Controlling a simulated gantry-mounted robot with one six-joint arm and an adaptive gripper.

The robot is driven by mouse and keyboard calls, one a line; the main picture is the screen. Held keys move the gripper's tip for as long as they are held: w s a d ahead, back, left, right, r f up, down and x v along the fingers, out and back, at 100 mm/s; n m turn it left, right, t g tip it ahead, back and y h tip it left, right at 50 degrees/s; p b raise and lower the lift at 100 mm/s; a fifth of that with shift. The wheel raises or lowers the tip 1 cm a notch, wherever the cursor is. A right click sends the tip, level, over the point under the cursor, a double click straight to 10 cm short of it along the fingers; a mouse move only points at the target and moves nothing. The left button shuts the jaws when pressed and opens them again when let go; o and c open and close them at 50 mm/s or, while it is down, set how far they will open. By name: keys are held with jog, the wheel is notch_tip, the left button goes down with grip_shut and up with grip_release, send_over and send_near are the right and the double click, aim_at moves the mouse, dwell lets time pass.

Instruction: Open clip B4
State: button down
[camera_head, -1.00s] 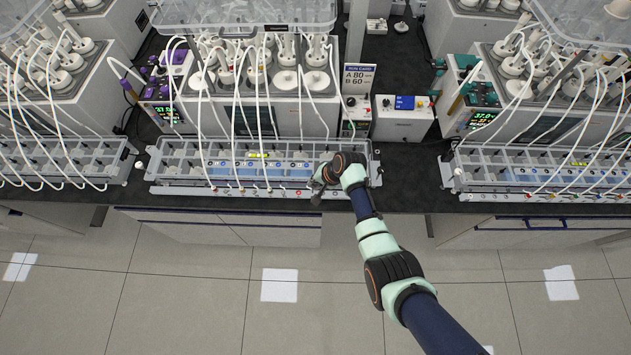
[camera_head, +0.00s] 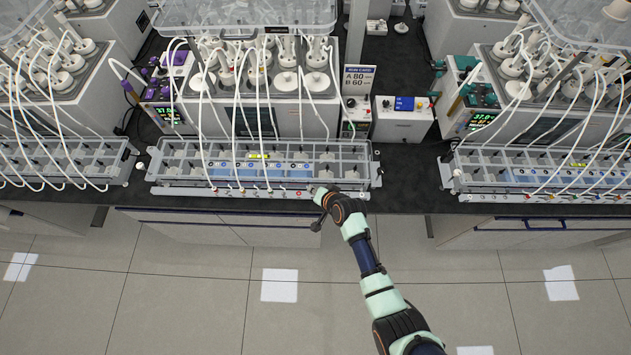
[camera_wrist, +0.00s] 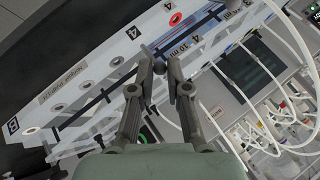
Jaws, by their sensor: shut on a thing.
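My gripper (camera_head: 320,195) is at the front edge of the middle rack (camera_head: 165,190), right of its centre. In the wrist view my gripper (camera_wrist: 164,68) has its two fingertips close together around a small dark knob (camera_wrist: 160,68), in front of a white labelled strip (camera_wrist: 75,95). A "4" is printed on the strip near the knob. A red-ringed port (camera_wrist: 175,19) sits above the fingertips. I cannot read a "B4" mark, and the fingers hide part of the knob.
White tubes (camera_wrist: 190,105) hang to the right of the fingers in the wrist view. The card reading A 80, B 60 (camera_head: 358,78) stands behind the rack. Another rack (camera_head: 450,175) is on the right. The floor in front of the bench is clear.

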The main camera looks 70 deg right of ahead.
jog(key=t+h+b, duration=0.1)
jog(key=b, duration=0.1)
jog(key=a+f+n+h+b, duration=0.1)
jog(key=h+b, duration=0.1)
jog(key=a+t+h+b, duration=0.1)
jog(key=b, duration=0.2)
jog(key=shift+s+a+f+t+h, duration=0.15)
jog(key=shift+s+f+t+h, duration=0.15)
jog(key=shift+s+f, duration=0.1)
jog(key=shift+r+n, duration=0.1)
jog(key=shift+n, duration=0.2)
jog(key=c, duration=1.1)
grip_release()
jog(key=shift+c, duration=0.2)
jog(key=shift+r, duration=0.1)
jog(key=v, duration=1.2)
